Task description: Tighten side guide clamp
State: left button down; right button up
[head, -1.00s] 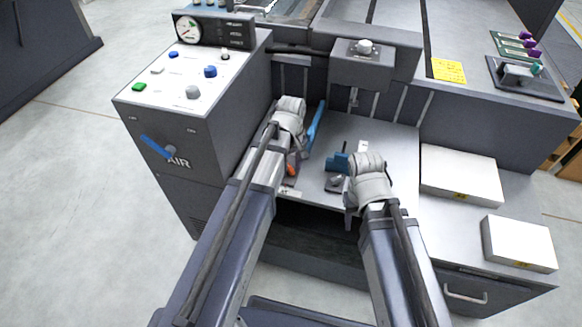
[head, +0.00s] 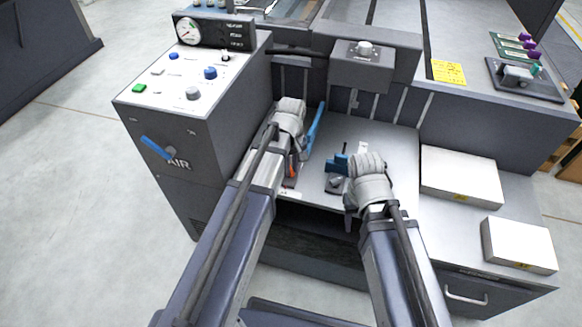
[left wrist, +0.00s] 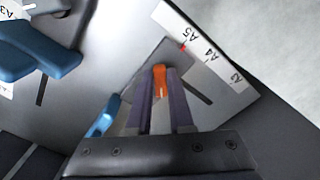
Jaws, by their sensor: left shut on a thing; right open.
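An orange clamp lever (left wrist: 160,80) stands between the two purple-grey fingers of my left gripper (left wrist: 161,88), which is shut on it. In the head view the lever (head: 292,166) shows as a small orange piece beside my left arm, at the feed table's front left. A blue side guide (head: 314,124) lies just right of the left gripper; part of it (left wrist: 104,116) shows in the left wrist view. A second blue guide (head: 338,162) is beside my right gripper (head: 350,220), which is open. Its fingertips are partly hidden by its wrist.
A control box (head: 170,80) with a gauge, buttons and blue AIR handle stands left. A grey head unit (head: 362,70) overhangs the back. Two white blocks (head: 460,172) (head: 518,242) sit right. The scale label (left wrist: 205,48) marks A5, A4 and A3.

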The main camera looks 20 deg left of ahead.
pick_arm(q)
jog(key=m, duration=0.4)
jog(key=shift+s+a, duration=0.1)
jog(key=shift+a, duration=0.05)
jog(key=m, duration=0.5)
jog(key=shift+a, duration=0.15)
jog(key=m, duration=0.4)
jog(key=shift+a, duration=0.15)
jog(key=shift+a+m, duration=0.1)
jog(key=shift+m, duration=2.1)
jog(key=c, duration=0.8)
grip_release()
jog(key=shift+r, duration=0.1)
